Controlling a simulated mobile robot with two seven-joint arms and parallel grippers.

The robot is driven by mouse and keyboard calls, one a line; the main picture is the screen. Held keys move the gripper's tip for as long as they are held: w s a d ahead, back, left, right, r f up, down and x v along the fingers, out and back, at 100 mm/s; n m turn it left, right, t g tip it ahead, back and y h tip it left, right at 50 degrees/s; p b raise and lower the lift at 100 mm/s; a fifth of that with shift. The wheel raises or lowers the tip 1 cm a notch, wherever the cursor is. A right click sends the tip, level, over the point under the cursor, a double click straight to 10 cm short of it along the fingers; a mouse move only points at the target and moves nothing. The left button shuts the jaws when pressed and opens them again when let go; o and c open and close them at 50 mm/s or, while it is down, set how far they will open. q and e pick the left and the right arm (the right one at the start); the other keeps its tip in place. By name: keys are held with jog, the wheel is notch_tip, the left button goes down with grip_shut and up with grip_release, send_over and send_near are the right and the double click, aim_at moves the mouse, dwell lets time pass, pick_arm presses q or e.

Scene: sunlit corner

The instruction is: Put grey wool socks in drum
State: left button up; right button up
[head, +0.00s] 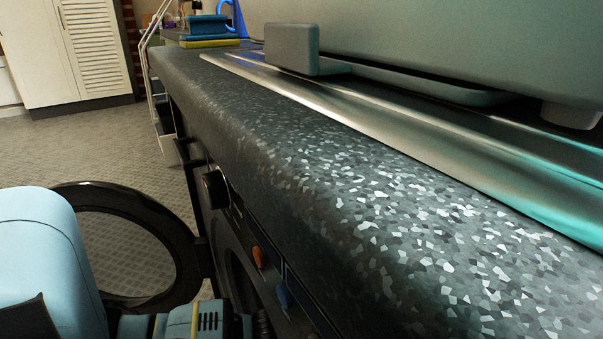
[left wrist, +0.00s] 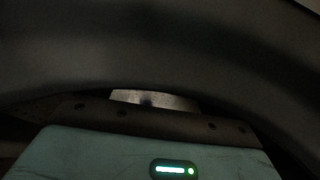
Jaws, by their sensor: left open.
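No grey wool socks can be made out in either view. The washing machine (head: 222,240) is dark, and its round door (head: 189,245) stands open at the left of the head view. My left arm comes in from the lower left, and its wrist reaches toward the machine's opening, low in the picture. In the left wrist view my left gripper (left wrist: 150,125) shows as a pale body with a lit green bar; it is open. Its fingertips are hard to make out. Dark curved surfaces surround it. The drum's inside is not clearly visible. My right gripper is out of view.
A speckled dark worktop (head: 330,185) runs above the machine, with a metal strip (head: 400,140) and a grey block (head: 291,48) at its back. Blue and yellow items (head: 208,32) lie at the far end. A louvred cabinet (head: 75,50) stands beyond open tiled floor (head: 90,140).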

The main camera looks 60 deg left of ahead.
pick_arm(q)
jog(key=shift+s+d+f+p, duration=0.1)
jog(key=shift+s+d+p, duration=0.1)
jog(key=shift+p, duration=0.3)
jog(key=p+v, duration=0.1)
jog(key=v, duration=0.2)
jog(key=p+v, duration=0.2)
jog(key=v, duration=0.2)
jog(key=p+v, duration=0.2)
jog(key=v, duration=0.2)
jog(key=shift+w+a, duration=0.15)
jog(key=shift+w, duration=0.25)
jog(key=shift+s+r, duration=0.25)
jog(key=shift+r, duration=0.4)
